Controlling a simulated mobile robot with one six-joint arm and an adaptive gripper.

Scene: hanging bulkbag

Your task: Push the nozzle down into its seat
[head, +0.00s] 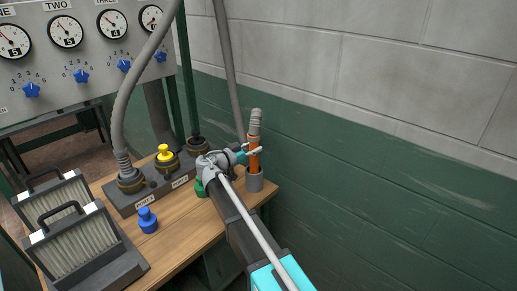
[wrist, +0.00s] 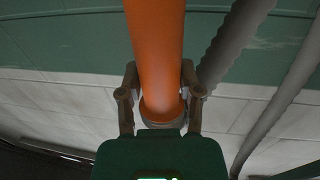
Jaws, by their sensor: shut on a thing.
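The orange nozzle (head: 254,156) stands upright at the right end of the wooden bench, with a ribbed grey hose end on top. My gripper (head: 247,152) is shut around its middle. The grey cylindrical seat (head: 255,181) is directly below the nozzle, and the nozzle's lower end meets or enters its top; I cannot tell how deep. In the wrist view the nozzle (wrist: 156,50) runs between the two fingers of my gripper (wrist: 160,95). The seat is not clearly visible there.
A port block (head: 150,190) with a hose, a yellow plug (head: 164,153) and an open port stands left of my arm. A blue plug (head: 147,220) and filters (head: 75,240) are on the bench (head: 190,231). A green wall (head: 340,190) rises close on the right. Grey hoses (head: 229,75) hang behind.

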